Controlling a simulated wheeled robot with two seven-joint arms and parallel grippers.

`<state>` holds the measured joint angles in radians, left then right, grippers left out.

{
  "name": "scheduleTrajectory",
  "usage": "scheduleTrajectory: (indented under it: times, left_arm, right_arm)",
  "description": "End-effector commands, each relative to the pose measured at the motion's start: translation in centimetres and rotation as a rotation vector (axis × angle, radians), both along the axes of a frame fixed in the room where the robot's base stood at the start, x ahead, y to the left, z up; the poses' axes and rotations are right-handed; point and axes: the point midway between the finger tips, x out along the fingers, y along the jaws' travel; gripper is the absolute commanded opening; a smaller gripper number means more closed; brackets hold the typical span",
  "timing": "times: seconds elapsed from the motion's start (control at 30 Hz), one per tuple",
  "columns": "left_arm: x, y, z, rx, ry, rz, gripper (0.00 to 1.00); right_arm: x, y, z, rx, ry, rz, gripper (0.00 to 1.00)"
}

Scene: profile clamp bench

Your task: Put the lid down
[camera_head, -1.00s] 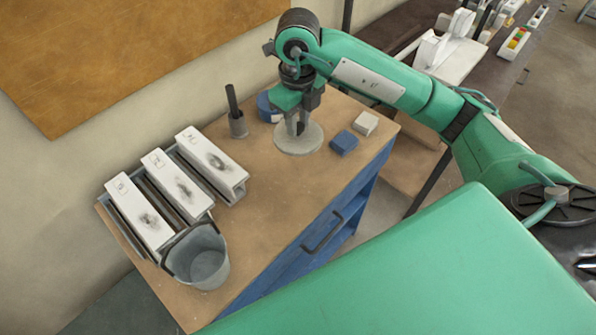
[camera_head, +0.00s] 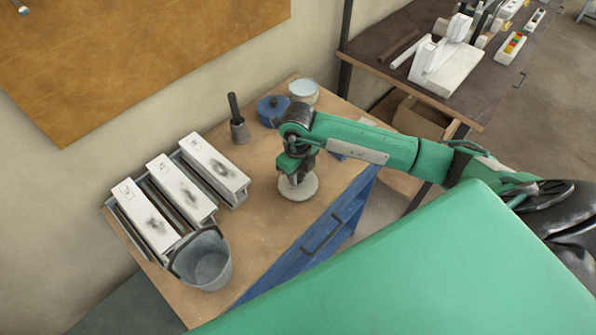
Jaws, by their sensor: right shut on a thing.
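The lid (camera_head: 299,190) is a round, pale grey disc under my right gripper (camera_head: 295,180), over the front right part of the wooden bench top. My right gripper is shut on the lid's middle from above; the fingertips are partly hidden by the wrist. I cannot tell whether the lid touches the bench top or hangs just above it. A round, pale open container (camera_head: 304,91) stands at the bench's far corner, clear of the lid. My left gripper is not in view.
A blue round pot (camera_head: 272,110) and a grey cup with a dark rod (camera_head: 239,131) stand behind. White channel-shaped profiles (camera_head: 179,192) and a grey bucket (camera_head: 205,261) are on the left. Bare wood (camera_head: 262,220) lies left of the lid.

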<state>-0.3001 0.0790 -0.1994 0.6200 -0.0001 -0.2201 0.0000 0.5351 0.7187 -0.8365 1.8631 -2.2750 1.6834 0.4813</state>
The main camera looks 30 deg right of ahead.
Motion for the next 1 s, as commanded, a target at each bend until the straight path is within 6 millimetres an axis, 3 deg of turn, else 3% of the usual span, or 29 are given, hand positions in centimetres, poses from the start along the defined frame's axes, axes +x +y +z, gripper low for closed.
scheduleTrajectory:
  times: [0.37,0.4,0.5,0.83,1.0]
  left_arm:
    - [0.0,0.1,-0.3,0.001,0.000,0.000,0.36]
    - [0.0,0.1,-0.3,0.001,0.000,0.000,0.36]
    - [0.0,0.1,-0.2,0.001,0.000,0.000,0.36]
    - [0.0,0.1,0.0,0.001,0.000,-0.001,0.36]
    - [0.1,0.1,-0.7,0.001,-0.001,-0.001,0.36]
  right_arm:
    - [0.0,0.0,-0.8,-0.001,-0.001,0.000,0.04]
    - [0.0,0.0,-0.8,-0.001,-0.001,0.000,0.28]
    - [0.0,0.0,-0.7,0.000,-0.001,0.000,0.47]
    - [0.0,0.0,-0.5,0.000,-0.001,0.000,0.47]
    - [0.2,0.0,1.1,0.000,-0.006,0.002,0.47]
